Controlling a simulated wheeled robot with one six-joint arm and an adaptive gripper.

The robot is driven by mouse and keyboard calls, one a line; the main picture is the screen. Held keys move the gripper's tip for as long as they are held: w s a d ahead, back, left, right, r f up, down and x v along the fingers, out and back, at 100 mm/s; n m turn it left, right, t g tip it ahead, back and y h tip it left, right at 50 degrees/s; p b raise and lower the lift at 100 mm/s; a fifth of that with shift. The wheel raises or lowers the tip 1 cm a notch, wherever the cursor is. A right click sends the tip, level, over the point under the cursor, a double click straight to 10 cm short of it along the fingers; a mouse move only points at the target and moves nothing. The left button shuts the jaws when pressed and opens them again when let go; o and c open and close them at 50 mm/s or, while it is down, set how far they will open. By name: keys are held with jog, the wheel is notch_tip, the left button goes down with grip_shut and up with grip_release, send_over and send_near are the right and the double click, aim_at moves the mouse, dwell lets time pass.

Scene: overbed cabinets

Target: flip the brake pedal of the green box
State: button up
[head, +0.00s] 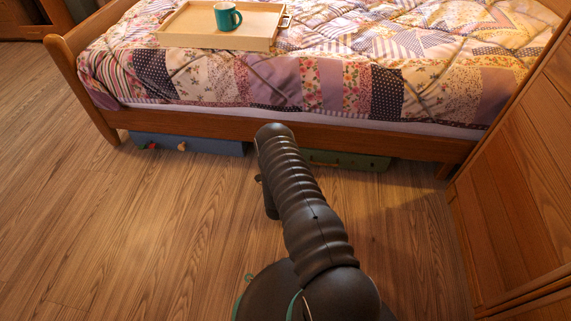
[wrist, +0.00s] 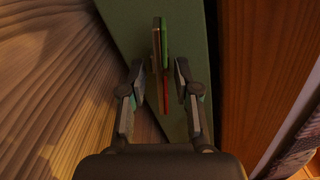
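The green box (head: 347,161) lies low under the bed's front rail, just right of my arm in the head view. Its green face (wrist: 190,25) fills the middle of the wrist view. A thin upright piece (wrist: 160,45), apparently the brake pedal, stands out from that face, seen nearly edge-on, with green, tan and red parts. My gripper (wrist: 160,72) is open, one finger on each side of this piece, with gaps on both sides. I cannot tell how deep the piece reaches between the fingers. My arm hides the gripper in the head view.
A blue box (head: 200,146) lies under the bed to the left. The bed rail (head: 380,143) runs above the boxes and shows close on the right (wrist: 265,70). A wooden cabinet (head: 520,180) stands at right. A tray (head: 215,42) with a teal mug (head: 227,17) rests on the bed. Floor at left is clear.

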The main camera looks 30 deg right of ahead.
jog(key=v, duration=1.2)
jog(key=shift+w, duration=0.1)
